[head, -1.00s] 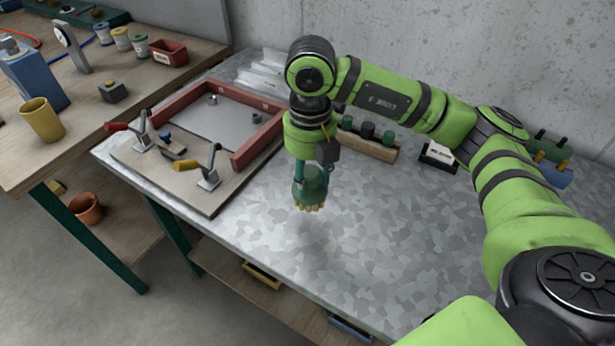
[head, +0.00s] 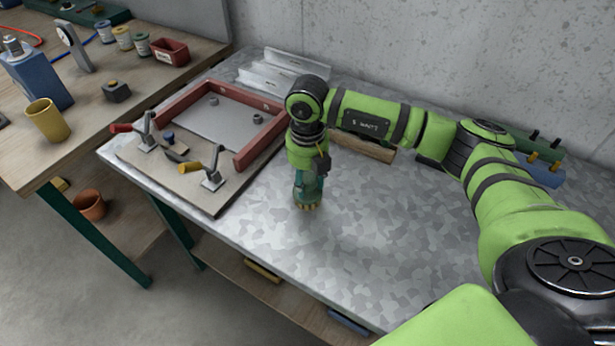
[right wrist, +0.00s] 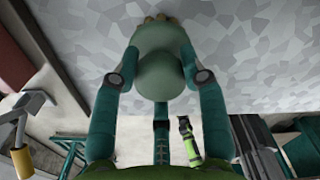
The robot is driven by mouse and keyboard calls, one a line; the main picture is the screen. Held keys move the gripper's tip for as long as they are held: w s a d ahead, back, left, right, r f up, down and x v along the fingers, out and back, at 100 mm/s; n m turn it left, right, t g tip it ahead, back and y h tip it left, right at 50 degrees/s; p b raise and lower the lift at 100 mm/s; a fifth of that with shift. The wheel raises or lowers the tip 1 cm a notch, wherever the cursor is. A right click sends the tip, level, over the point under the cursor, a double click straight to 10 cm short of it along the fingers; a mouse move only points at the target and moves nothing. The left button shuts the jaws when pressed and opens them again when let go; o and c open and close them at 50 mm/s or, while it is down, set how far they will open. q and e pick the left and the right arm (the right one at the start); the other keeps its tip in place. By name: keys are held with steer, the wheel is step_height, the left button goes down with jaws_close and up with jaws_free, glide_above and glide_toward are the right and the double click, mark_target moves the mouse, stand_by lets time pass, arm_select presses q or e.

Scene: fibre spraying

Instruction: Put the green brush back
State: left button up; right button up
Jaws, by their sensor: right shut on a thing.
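My right gripper (head: 309,182) points down over the bare metal table, to the right of the framed board. It is shut on the green brush (head: 308,201), whose pale tan bristles point downward. My left gripper is not in view.
The board with a red frame (head: 243,157) and two toggle clamps (head: 213,180) lies to the left. Metal angle strips (head: 280,75) lie at the back by the wall. Green and blue blocks (head: 541,172) stand at the back right. The table's front middle is clear.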

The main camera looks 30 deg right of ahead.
steer(key=shift+f, duration=0.2)
steer(key=o, duration=1.1)
steer(key=shift+r, duration=0.1)
steer(key=shift+r, duration=0.2)
steer(key=shift+w+r, duration=0.1)
steer(key=shift+r, duration=0.2)
step_height(320, 180, up, 11)
steer(key=shift+r+b, duration=0.15)
steer(key=shift+b, duration=1.1)
